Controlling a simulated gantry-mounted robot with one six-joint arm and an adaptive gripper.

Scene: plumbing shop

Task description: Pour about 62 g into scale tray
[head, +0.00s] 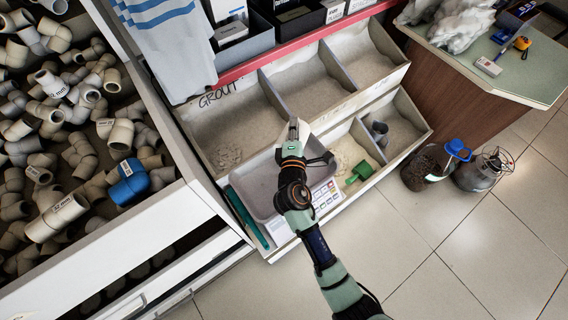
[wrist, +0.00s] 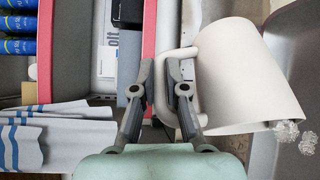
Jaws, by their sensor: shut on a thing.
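My gripper (head: 293,130) is shut on the handle of a white cup. In the head view the cup (head: 319,126) shows only partly behind my gripper. The grey scale tray (head: 250,190) sits below and left of my gripper, partly hidden by my arm. The scale's white panel (head: 326,197) shows to its right; its reading is too small to tell.
Bins of pale powder, one marked GROUT (head: 225,125), lie behind and right. A green scoop (head: 359,172) and a grey scoop (head: 379,131) rest in the front bins. A drawer of pipe fittings (head: 70,130) is at left. Bottles (head: 432,165) stand on the floor at right.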

